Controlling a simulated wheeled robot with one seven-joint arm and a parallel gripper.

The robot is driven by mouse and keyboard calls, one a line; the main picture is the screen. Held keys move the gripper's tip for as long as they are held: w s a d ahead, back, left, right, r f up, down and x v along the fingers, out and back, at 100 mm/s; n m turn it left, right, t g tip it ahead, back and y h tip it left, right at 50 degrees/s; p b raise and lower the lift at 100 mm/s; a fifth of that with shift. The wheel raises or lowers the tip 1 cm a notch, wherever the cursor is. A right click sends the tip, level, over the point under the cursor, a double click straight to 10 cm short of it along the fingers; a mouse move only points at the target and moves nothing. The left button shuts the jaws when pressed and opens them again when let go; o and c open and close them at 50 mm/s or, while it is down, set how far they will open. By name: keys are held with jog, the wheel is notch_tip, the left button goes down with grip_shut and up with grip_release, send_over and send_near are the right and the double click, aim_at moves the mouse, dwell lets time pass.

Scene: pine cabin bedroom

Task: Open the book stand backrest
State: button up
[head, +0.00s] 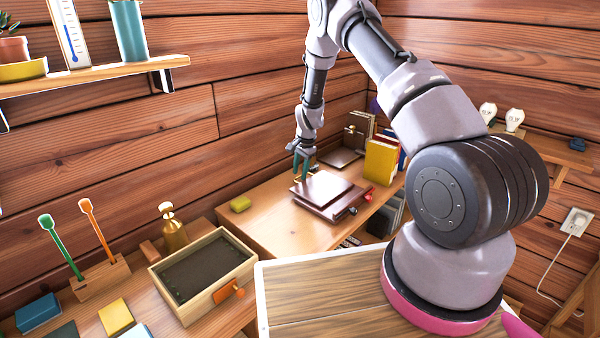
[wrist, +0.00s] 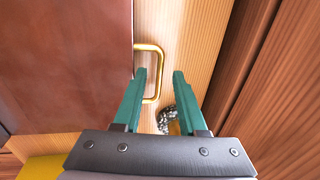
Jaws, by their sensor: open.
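The book stand (head: 318,207) lies on the desk as a low brown base, with its brown backrest panel (head: 326,187) folded flat on top. In the wrist view the brown panel (wrist: 65,65) fills the left side. A brass loop handle (wrist: 160,70) sticks out from its edge. My gripper (head: 301,160) is over the far left edge of the stand. In the wrist view its green fingers (wrist: 160,73) are open. The outer bar of the handle shows between them, and the left finger covers part of the loop. I cannot tell whether a finger touches it.
The wooden wall (head: 250,120) is close behind the gripper. Yellow books (head: 380,162) stand right of the stand, and a brown framed piece (head: 357,130) stands behind. A yellow-green block (head: 240,204) lies left on bare desk. An open drawer box (head: 205,275) is nearer.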

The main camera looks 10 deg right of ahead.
jog(key=shift+f, duration=0.25)
jog(key=shift+c, duration=0.3)
grip_shut()
dwell(1.0)
